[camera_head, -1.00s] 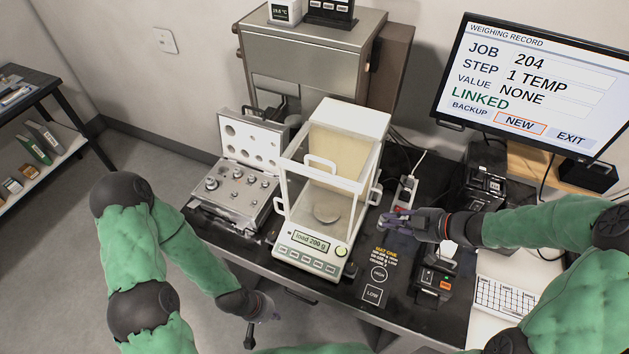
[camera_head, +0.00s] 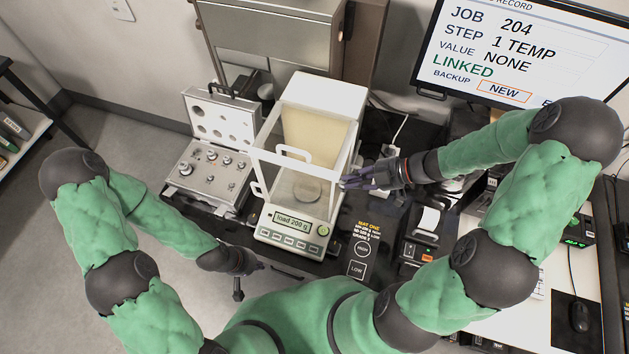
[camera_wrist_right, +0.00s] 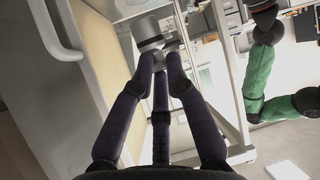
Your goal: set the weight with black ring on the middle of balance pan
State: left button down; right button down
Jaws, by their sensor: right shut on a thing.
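The balance (camera_head: 290,232) stands on the dark table with a glass draft shield, and its display reads "load 200 g". Its round grey pan (camera_head: 305,190) shows bare through the glass. My right gripper (camera_head: 344,184) is at the right side of the shield, pointing left at it. In the right wrist view its fingertips (camera_wrist_right: 163,55) are closed together on a small shiny metal piece with a dark band (camera_wrist_right: 151,44), seemingly the weight with black ring, partly hidden by the fingers. My left gripper (camera_head: 258,266) hangs low before the table, apart from everything; its finger opening is unclear.
An open weight case (camera_head: 178,190) with several metal weights stands left of the balance. A small printer (camera_head: 420,240) and the monitor (camera_head: 490,55) are to the right.

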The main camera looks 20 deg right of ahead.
jog(key=w+a+b, duration=0.2)
jog(key=w+a, duration=0.4)
jog(key=a, duration=0.3)
notch_tip(320, 180, down, 7)
jog(key=shift+w+f+b, duration=0.1)
jog(key=shift+b, duration=1.15)
jog(key=c, duration=1.2)
grip_release()
